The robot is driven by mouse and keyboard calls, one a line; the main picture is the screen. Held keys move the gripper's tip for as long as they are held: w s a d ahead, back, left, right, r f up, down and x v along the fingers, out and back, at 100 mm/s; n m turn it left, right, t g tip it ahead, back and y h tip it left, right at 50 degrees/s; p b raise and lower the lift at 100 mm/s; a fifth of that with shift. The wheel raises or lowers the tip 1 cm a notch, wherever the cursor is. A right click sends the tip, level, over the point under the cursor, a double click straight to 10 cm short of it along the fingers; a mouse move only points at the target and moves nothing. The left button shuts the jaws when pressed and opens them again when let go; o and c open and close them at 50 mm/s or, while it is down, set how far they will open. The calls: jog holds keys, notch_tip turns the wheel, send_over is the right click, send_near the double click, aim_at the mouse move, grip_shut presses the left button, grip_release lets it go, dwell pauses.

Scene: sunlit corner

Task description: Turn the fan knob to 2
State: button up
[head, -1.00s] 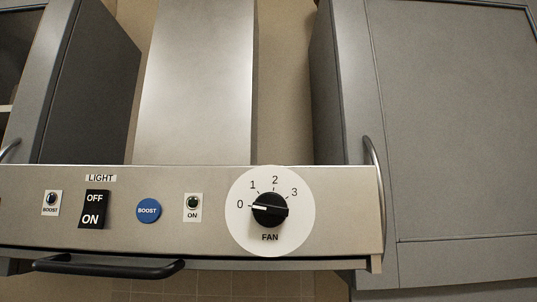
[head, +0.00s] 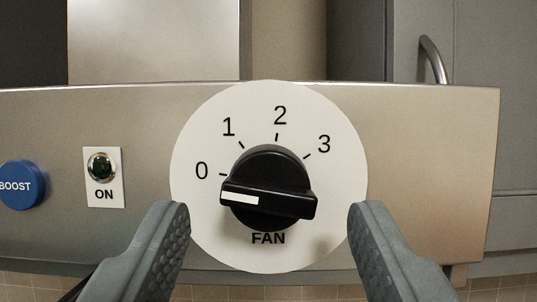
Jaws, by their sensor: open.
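The black fan knob (head: 268,190) sits on a round white dial plate (head: 205,130) marked 0, 1, 2 and 3, with FAN printed below. Its white pointer line lies on the left side of the grip bar and points toward the 0 mark. The 2 mark (head: 280,116) is above the knob. My gripper (head: 270,222) is open, with one grey finger at the lower left and the other at the lower right of the knob. In the picture both fingers are apart from the knob.
On the metal hood panel (head: 430,150), a green ON lamp (head: 102,167) and a blue BOOST button (head: 20,185) are left of the dial. A cabinet handle (head: 433,60) is at the upper right. The panel right of the dial is bare.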

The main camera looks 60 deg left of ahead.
jog(key=shift+x, duration=1.1)
jog(key=c, duration=1)
jog(key=shift+o, duration=0.2)
